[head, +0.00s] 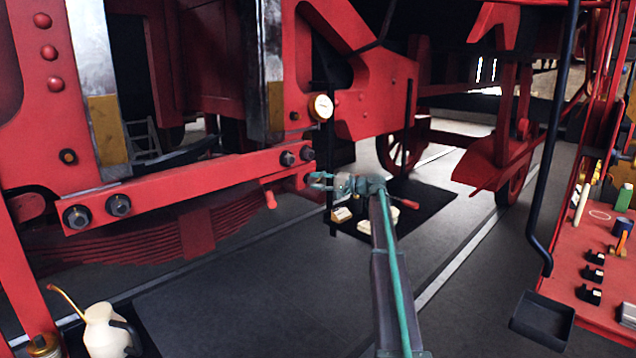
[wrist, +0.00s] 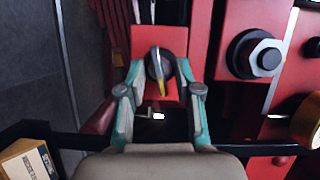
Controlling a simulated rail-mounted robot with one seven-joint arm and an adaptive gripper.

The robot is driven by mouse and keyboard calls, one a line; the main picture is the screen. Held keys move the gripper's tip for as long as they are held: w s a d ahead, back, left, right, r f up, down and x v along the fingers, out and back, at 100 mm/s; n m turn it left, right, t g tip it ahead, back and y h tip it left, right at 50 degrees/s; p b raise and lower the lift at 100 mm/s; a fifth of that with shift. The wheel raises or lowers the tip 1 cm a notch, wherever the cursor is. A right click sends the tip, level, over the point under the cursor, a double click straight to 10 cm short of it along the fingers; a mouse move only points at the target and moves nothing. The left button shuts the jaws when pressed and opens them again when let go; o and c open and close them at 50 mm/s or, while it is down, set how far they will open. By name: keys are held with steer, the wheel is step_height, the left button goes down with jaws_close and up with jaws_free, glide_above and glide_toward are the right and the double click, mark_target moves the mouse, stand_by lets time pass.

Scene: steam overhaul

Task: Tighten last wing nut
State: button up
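A dark wing nut (wrist: 158,66) with a yellow mark on its upright wing sits on a red block (wrist: 148,38) in the wrist view. My gripper (wrist: 160,70) has teal fingers on either side of the wing nut, with some gap showing. Whether a finger touches it I cannot tell. The wing nut cannot be made out there. One hex nut (wrist: 256,54) shows right of the fingers in the wrist view.
A brass-rimmed gauge (head: 321,107) is above my gripper, beside a dark upright post (head: 331,150). A red handle (head: 270,200) hangs under the beam. A red bench (head: 598,215) stands right.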

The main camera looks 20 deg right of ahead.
steer(key=shift+d, duration=0.1)
steer(key=v, duration=1.2)
